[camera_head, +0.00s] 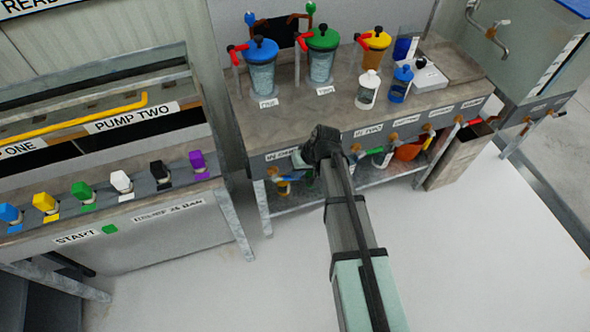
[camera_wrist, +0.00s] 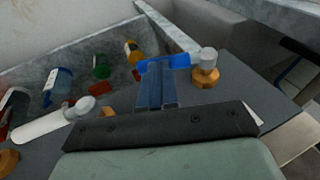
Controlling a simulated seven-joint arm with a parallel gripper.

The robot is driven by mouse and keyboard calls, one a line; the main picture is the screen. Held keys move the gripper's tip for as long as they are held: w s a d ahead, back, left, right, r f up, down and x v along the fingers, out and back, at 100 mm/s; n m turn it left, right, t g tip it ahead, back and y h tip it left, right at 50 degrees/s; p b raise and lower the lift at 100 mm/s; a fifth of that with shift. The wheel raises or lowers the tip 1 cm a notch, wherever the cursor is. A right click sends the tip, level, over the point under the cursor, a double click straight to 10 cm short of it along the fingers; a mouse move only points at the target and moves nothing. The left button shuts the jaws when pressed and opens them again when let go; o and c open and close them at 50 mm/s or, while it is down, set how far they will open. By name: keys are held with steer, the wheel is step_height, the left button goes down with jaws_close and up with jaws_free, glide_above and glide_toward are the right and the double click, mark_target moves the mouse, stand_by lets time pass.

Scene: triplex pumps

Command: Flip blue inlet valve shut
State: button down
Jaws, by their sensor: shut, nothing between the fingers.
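A blue valve lever (camera_wrist: 163,62) shows in the wrist view, joined to a grey knob (camera_wrist: 207,56) on an orange-brown base (camera_wrist: 205,77) on the dark front panel. The lever lies across the picture, just past the tips of my gripper (camera_wrist: 157,72). The gripper is shut with nothing held. The tips look very close to the lever or touching it; I cannot tell which. In the head view my gripper (camera_head: 305,155) is at the left part of the bench's front panel, and the arm hides much of that area. The blue lever is not clear there.
Another valve knob (camera_wrist: 84,104) sits left of my gripper. Several bottles, including a blue one (camera_wrist: 58,86), stand on the lower shelf. Blue (camera_head: 262,68), green (camera_head: 322,62) and yellow pots stand on the bench above. The pale floor (camera_head: 480,260) in front is clear.

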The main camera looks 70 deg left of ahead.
steer(key=f+g, duration=0.1)
steer(key=g, duration=0.1)
steer(key=shift+w+f+g, duration=0.2)
steer(key=shift+f+g, duration=0.65)
steer(key=shift+g, duration=0.05)
steer(key=shift+s+f+m+g, duration=0.15)
steer(key=shift+s+f+g, duration=0.4)
steer(key=shift+f, duration=0.25)
steer(key=shift+s+f+m+g, duration=0.1)
steer(key=shift+s+f+g, duration=0.4)
steer(key=shift+f, duration=0.35)
steer(key=shift+s+f+m+g, duration=0.15)
steer(key=shift+s+f+g, duration=0.35)
steer(key=shift+f, duration=0.3)
steer(key=shift+s+f, duration=0.1)
steer(key=shift+s, duration=0.15)
steer(key=v, duration=1.4)
steer(key=shift+d, duration=0.2)
